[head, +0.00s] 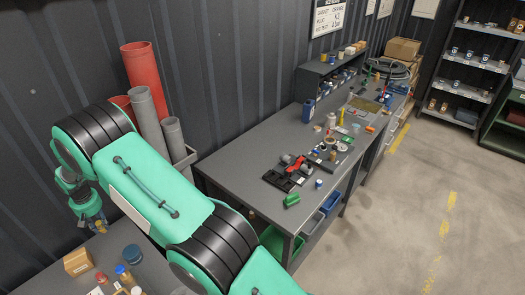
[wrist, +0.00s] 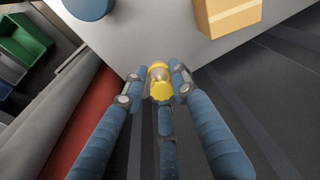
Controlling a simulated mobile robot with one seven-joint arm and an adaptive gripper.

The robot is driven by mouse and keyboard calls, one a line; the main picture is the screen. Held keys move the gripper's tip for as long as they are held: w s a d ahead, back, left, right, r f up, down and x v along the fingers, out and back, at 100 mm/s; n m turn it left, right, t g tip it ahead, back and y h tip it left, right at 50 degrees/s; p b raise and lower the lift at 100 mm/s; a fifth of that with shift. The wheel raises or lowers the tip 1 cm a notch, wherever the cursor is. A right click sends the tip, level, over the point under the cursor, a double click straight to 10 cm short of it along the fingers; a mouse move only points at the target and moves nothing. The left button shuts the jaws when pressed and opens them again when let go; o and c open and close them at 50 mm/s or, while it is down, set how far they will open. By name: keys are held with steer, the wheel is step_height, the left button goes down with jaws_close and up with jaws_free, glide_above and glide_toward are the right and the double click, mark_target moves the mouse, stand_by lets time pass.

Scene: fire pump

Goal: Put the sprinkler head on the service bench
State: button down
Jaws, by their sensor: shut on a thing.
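My gripper (wrist: 157,92) is shut on a small yellow, brass-like piece that looks like the sprinkler head (wrist: 159,72). The fingers close around it, so part of it is hidden. In the head view, my gripper (head: 95,222) is at the far left, behind my arm, above or beside the near grey worktop (head: 62,287); the exact gap cannot be told. A long grey bench (head: 240,160), likely the service bench, runs along the wall to the right of my arm, well apart from my gripper.
Red and grey pipes (head: 142,70) stand between my gripper and the long bench. That bench holds a black tray (head: 282,180), a green block (head: 292,199) and several small parts; its near left end is bare. A cardboard box (head: 77,262) sits on the near worktop.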

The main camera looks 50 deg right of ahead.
steer(key=s+d+r+m, duration=0.5)
steer(key=s+d+r, duration=0.2)
steer(key=s+r, duration=0.25)
steer(key=s+d+r+m, duration=0.4)
steer(key=s+d+r, duration=0.2)
steer(key=s+r, duration=0.4)
steer(key=s+d+f+b, duration=0.15)
steer(key=d+f, duration=0.45)
steer(key=d, duration=0.6)
steer(key=s+d+f+b, duration=0.1)
steer(key=s+d+f, duration=0.2)
steer(key=d+f, duration=0.65)
steer(key=s+d+f, duration=0.2)
steer(key=s+d, duration=0.1)
steer(key=d, duration=0.4)
steer(key=s+d+f+b, duration=0.1)
steer(key=s+d+f, duration=0.2)
steer(key=d, duration=0.4)
steer(key=s+d+f+b, duration=0.1)
steer(key=s+d+f, duration=0.1)
steer(key=d, duration=0.6)
steer(key=shift+s+f+h, duration=0.25)
steer(key=shift+s+h, duration=0.05)
steer(key=shift+s, duration=0.6)
steer(key=shift+d, duration=0.1)
